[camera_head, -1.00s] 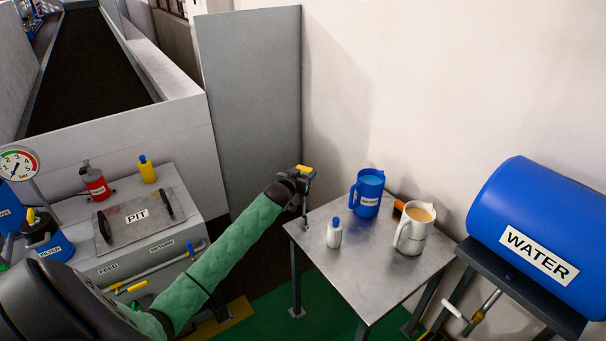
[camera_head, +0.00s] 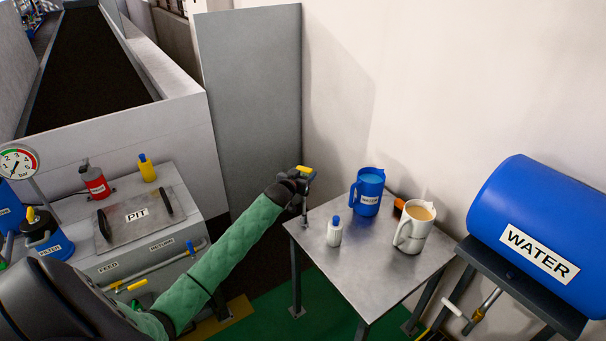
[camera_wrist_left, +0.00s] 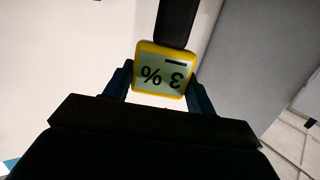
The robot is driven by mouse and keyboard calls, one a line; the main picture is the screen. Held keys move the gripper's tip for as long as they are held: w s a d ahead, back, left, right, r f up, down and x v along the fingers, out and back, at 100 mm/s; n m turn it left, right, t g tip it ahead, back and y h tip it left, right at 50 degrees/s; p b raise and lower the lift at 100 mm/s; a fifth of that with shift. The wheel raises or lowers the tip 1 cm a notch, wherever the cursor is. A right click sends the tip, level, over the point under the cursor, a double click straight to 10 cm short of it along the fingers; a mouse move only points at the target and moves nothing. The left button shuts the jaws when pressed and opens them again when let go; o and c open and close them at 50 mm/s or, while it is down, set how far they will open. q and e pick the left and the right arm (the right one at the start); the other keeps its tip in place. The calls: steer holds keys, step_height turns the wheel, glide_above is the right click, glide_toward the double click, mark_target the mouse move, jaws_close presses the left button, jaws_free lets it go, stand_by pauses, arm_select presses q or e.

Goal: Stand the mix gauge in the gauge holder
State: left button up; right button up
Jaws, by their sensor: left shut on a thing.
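The mix gauge (camera_head: 305,170) has a yellow head and is held by my left gripper (camera_head: 300,183) at the far left corner of the steel table. A thin part hangs down below the gripper there. In the left wrist view the gauge (camera_wrist_left: 162,72) shows a pale display reading "3 %", upside down, with a dark part running up from it. The fingers of my left gripper (camera_wrist_left: 160,92) are on both sides of it. A small orange object (camera_head: 399,204) is partly hidden behind the white jug; I cannot tell whether it is the gauge holder. My right gripper is not in view.
The steel table (camera_head: 352,272) carries a white bottle with a blue cap (camera_head: 334,235), a blue water jug (camera_head: 368,194) and a white jug of tan liquid (camera_head: 412,230). Its front is clear. A blue water tank (camera_head: 540,225) stands right, the pit unit (camera_head: 150,250) left.

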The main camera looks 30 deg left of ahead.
arm_select(q)
steer(key=shift+f+b, duration=0.6)
steer(key=shift+f, duration=0.65)
steer(key=shift+s+a+f+b, duration=0.15)
steer(key=shift+f+b, duration=0.5)
steer(key=shift+f, duration=0.5)
steer(key=shift+c, duration=0.3)
steer(key=shift+w+d, duration=0.2)
steer(key=shift+r, duration=0.25)
steer(key=shift+p, duration=0.45)
stand_by(0.3)
stand_by(0.5)
